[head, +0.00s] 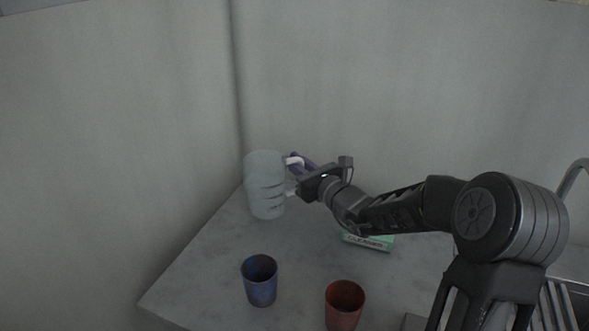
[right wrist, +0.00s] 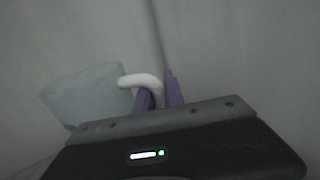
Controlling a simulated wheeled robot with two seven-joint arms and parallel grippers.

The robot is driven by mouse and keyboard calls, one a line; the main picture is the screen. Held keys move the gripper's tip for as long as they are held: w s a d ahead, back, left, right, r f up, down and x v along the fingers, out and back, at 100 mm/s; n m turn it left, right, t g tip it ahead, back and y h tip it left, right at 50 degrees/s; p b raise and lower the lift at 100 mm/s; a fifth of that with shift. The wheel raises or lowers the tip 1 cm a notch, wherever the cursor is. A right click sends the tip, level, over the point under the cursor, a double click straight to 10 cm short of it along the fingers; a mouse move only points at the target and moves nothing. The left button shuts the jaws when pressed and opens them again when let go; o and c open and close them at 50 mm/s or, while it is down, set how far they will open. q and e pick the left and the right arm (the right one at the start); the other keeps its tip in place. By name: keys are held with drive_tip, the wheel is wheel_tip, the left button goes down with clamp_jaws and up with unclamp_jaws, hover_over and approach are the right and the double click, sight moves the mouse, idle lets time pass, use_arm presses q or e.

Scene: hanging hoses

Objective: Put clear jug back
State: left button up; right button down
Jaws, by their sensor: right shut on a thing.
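The clear jug (head: 265,186) is a pale, translucent, ribbed vessel with a white handle (head: 293,161). In the head view it is upright at the back left corner of the grey counter, near the walls. I cannot tell whether its base touches the counter. My right gripper (head: 297,164) reaches it from the right and is shut on its handle. In the right wrist view the jug (right wrist: 82,94) is at the left, and the purple fingers of the right gripper (right wrist: 159,90) are at the white handle. My left gripper is not in view.
A blue cup (head: 260,281) and a red-brown cup (head: 344,304) stand on the counter (head: 205,270) in front. A green and white cleaner box (head: 369,242) lies below my right forearm. A sink with a tap (head: 574,176) is at the right. The counter's left part is clear.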

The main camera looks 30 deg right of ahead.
drive_tip(key=shift+f, duration=1)
drive_tip(key=shift+f, duration=0.2)
drive_tip(key=c, duration=1.4)
unclamp_jaws()
drive_tip(key=shift+c, duration=0.2)
drive_tip(key=shift+s+r, duration=0.1)
drive_tip(key=shift+r, duration=0.05)
drive_tip(key=s, duration=0.4)
drive_tip(key=s+d, duration=0.1)
drive_tip(key=s, duration=0.2)
drive_tip(key=s+d+b, duration=0.1)
drive_tip(key=s, duration=0.3)
drive_tip(key=shift+s, duration=0.35)
